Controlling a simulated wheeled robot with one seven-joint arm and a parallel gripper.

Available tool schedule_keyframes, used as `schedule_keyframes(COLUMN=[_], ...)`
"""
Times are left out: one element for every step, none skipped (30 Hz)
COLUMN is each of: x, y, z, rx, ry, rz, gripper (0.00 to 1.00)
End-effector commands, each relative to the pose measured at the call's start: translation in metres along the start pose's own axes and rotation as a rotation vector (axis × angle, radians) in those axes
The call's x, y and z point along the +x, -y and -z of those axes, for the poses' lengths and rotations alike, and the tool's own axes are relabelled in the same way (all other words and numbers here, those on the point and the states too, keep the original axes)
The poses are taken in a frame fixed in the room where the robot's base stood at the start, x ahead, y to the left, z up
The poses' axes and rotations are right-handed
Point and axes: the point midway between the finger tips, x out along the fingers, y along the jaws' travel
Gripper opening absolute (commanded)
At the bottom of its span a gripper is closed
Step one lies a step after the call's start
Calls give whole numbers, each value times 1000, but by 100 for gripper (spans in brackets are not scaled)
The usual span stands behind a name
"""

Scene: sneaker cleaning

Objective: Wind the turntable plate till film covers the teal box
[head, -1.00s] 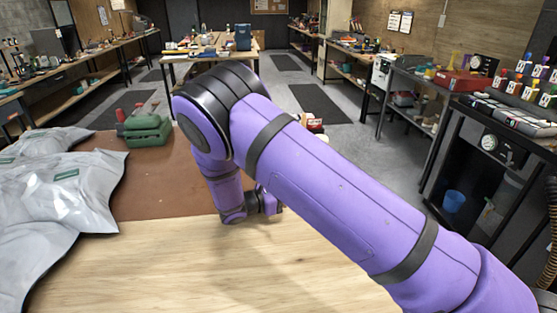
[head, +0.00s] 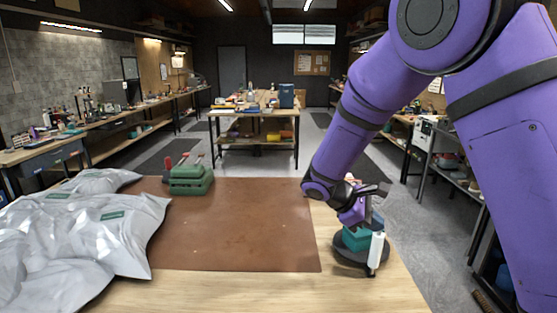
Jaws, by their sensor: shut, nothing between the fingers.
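The turntable plate (head: 343,252) is a dark disc at the right front of the workbench. The teal box (head: 354,239) sits on it, partly hidden behind my wrist and gripper. A white upright film roll (head: 376,250) stands at the right side of the plate. I cannot tell whether any film lies on the box. My gripper (head: 373,214) is shut and empty, just above and beside the teal box. Whether it touches the box or plate is unclear.
A brown mat (head: 235,232) covers the middle of the wooden bench (head: 200,291) and is mostly clear. Silver-grey bags (head: 90,235) fill the left side. A green tool with red handles (head: 188,179) stands at the mat's back edge. Another table (head: 256,122) stands beyond, across the aisle.

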Motion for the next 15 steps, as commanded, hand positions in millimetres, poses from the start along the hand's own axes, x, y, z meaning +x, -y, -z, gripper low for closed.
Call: schedule_keyframes(x=[-1, -2, -3, -3, -4, -5, -6, -6, -7, -8, -9, -9, -10, -11, -12], y=[1, 2, 3, 4, 6, 7, 9, 11, 13, 15, 16, 19, 21, 23, 26], z=[-13, -20, -29, -36, -42, -51, -57, -64, -72, -78, -84, -93, -99, -105, -113], rx=[34, 53, 79, 98, 117, 144, 163, 182, 208, 228, 247, 274, 294, 314, 340], ry=[-29, -46, -68, -85, -101, -124, -140, -156, -177, -195, -211, -232, -248, -263, -285], rz=[24, 37, 56, 68, 81, 99, 111, 124, 140, 152, 164, 180, 192, 203, 218], gripper=[0, 0, 0, 0, 0, 0, 0, 0, 0, 0, 0, 0, 0, 0, 0])
